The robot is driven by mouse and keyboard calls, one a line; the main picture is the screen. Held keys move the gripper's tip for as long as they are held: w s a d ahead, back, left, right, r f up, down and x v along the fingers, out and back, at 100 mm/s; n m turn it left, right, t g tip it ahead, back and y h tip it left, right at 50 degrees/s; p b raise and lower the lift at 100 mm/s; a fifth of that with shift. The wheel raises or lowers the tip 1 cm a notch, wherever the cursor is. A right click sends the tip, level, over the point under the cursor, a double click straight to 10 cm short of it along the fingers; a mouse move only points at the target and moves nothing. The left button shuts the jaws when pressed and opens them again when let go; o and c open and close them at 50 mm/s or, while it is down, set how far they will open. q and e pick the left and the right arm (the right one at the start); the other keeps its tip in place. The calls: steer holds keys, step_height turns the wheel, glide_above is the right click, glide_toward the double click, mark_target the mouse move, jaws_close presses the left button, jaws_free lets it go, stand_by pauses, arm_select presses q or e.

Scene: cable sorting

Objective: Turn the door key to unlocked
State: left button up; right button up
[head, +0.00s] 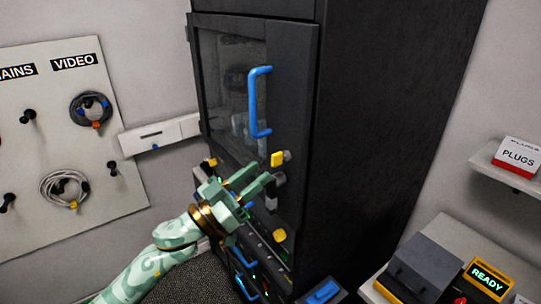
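A black cabinet has a glass-panelled door (303,80) with a blue handle (257,130). A yellow tab (277,159), which looks like the door key, sticks out from a grey round fitting below the handle. I cannot tell whether it stands at locked or unlocked. My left gripper (261,176) is just below and left of the tab, in front of the door's lower part. Its two pale green fingers are spread with a gap between them, and nothing shows in the gap. They appear apart from the tab. My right gripper is not in view.
A second yellow knob (279,235) is lower on the cabinet, near blue handles. A pegboard (60,120) with coiled cables hangs at the left. At the right are a PLUGS box (517,157) on a shelf and a lit READY device (488,280).

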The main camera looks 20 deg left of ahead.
mark_target(272, 163)
arm_select(q)
steer(key=x, duration=0.5)
steer(key=shift+f+p, duration=0.1)
steer(key=shift+p, duration=0.25)
jaws_close()
